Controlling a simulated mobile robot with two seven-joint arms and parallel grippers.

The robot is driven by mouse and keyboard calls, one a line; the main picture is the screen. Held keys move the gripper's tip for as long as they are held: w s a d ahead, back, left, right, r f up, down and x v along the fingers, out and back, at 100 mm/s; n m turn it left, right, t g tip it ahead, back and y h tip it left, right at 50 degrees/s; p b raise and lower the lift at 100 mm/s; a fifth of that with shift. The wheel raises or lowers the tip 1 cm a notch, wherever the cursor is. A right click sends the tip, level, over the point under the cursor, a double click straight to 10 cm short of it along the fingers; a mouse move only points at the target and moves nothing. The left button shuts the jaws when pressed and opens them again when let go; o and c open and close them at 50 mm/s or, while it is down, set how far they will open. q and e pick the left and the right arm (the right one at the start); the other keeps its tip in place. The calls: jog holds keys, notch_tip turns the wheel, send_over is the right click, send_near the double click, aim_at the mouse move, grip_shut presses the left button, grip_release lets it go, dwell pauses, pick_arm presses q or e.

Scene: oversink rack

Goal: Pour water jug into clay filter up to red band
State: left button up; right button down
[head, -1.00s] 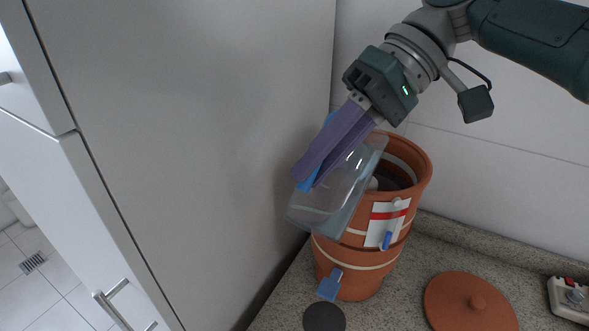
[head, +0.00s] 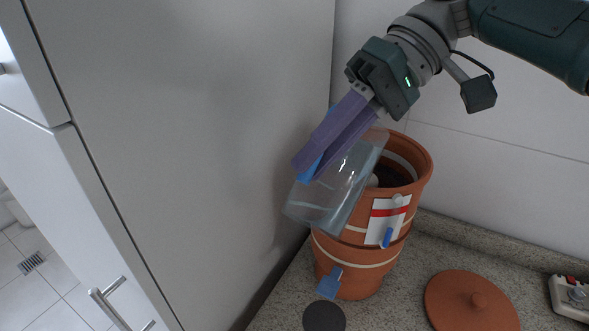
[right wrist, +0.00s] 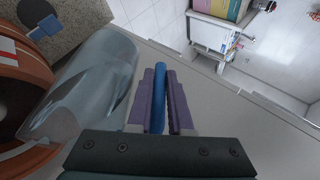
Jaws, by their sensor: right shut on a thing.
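The clear water jug (head: 338,190) is tilted, its mouth end toward the open top of the clay filter (head: 420,190). It also shows in the right wrist view (right wrist: 88,82). My right gripper (head: 308,168) is shut on the jug's blue handle (right wrist: 159,95). The terracotta filter stands on the counter with its lid off. A white card with a red band (head: 390,212) is on its front, beside a small tube with a blue end. I cannot make out a water stream or the level inside. My left gripper is not in view.
The filter's clay lid (head: 470,302) lies on the granite counter to the right. A dark round disc (head: 324,316) lies below the blue tap (head: 329,283). A tall grey cabinet side (head: 200,130) stands close left of the jug. A power strip (head: 570,298) is at far right.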

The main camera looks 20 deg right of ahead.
dwell(0.5)
jog(key=shift+w+d+b, duration=0.1)
jog(key=shift+b, duration=0.4)
jog(key=shift+r, duration=0.2)
dwell(0.4)
jog(key=shift+w+d+y+b, duration=0.1)
jog(key=shift+y+b, duration=0.3)
jog(key=shift+b, duration=0.15)
jog(key=shift+r, duration=0.15)
